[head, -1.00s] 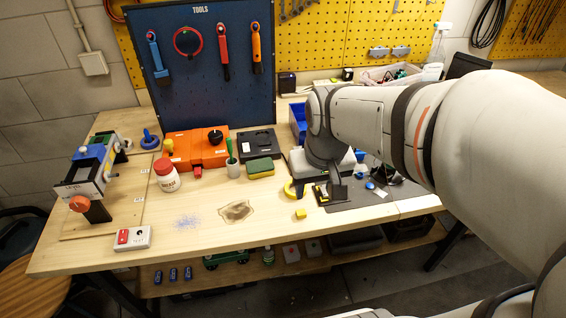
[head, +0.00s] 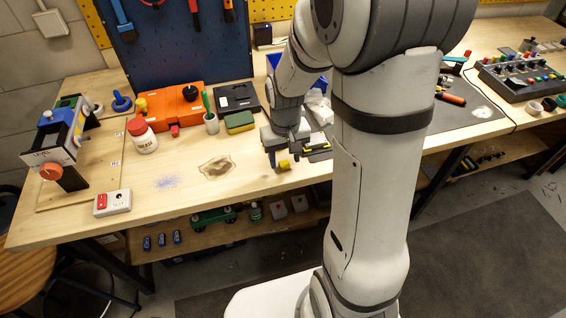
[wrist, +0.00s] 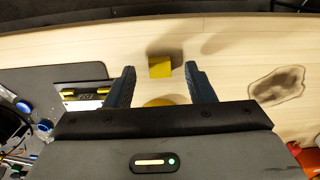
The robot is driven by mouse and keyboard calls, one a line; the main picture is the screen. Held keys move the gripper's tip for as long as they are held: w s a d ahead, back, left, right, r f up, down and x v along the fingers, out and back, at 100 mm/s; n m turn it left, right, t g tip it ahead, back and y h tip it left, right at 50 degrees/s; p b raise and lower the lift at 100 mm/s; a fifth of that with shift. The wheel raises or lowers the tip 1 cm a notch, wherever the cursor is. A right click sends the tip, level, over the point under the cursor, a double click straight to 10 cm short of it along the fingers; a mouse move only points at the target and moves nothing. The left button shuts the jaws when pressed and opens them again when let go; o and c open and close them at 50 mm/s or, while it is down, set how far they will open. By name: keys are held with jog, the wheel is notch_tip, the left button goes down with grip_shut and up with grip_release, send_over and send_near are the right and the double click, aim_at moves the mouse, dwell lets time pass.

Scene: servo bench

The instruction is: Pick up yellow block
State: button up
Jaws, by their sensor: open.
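The yellow block (head: 283,164) sits on the wooden bench near its front edge. In the wrist view the block (wrist: 160,67) shows between and slightly beyond the fingertips, with a dark shadow beside it. My gripper (wrist: 159,68) is open, with one finger on each side of the block and a visible gap to both. In the head view my gripper (head: 284,156) hangs just over and behind the block and hides part of it. I cannot tell how high the fingertips are above the bench.
A dark mat with a black and yellow tool (wrist: 85,93) lies left of the gripper in the wrist view. A round yellow thing (wrist: 158,101) is partly hidden by the gripper. A brown stain (head: 217,167) marks the bench. A green and yellow sponge (head: 239,121) lies farther back.

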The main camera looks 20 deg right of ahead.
jog(key=shift+f, duration=0.9)
jog(key=shift+c, duration=0.2)
